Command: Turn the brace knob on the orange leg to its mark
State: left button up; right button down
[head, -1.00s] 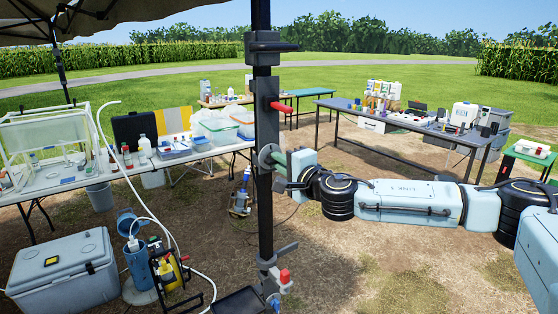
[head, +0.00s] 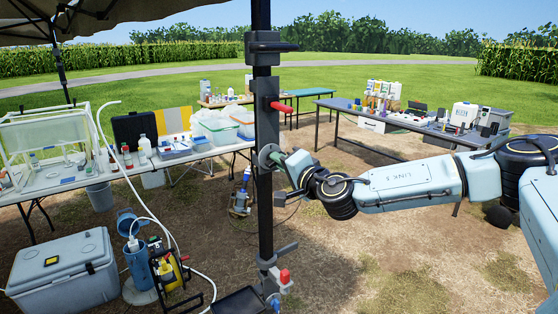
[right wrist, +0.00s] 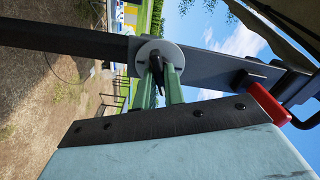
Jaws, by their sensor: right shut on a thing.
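The upright leg (head: 264,215) in front of me is black in both views; I see no orange on it. The brace knob (head: 267,157) is a round grey disc on the leg at mid height. In the right wrist view the brace knob's disc (right wrist: 172,46) has a dark grip bar standing out from it. My right gripper (head: 279,161) reaches the knob from the right. Its green fingers (right wrist: 159,76) are shut on the dark bar, one on each side. I cannot make out a mark on the disc. My left gripper is not in view.
A table (head: 75,183) with sampling gear stands behind left, a cooler (head: 62,280) on the ground at lower left. The ground right of the leg is open.

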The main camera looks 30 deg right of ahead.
jog(key=shift+n, duration=1.7)
jog(key=c, duration=1.4)
grip_release()
jog(key=shift+a, duration=0.1)
jog(key=shift+s, duration=0.1)
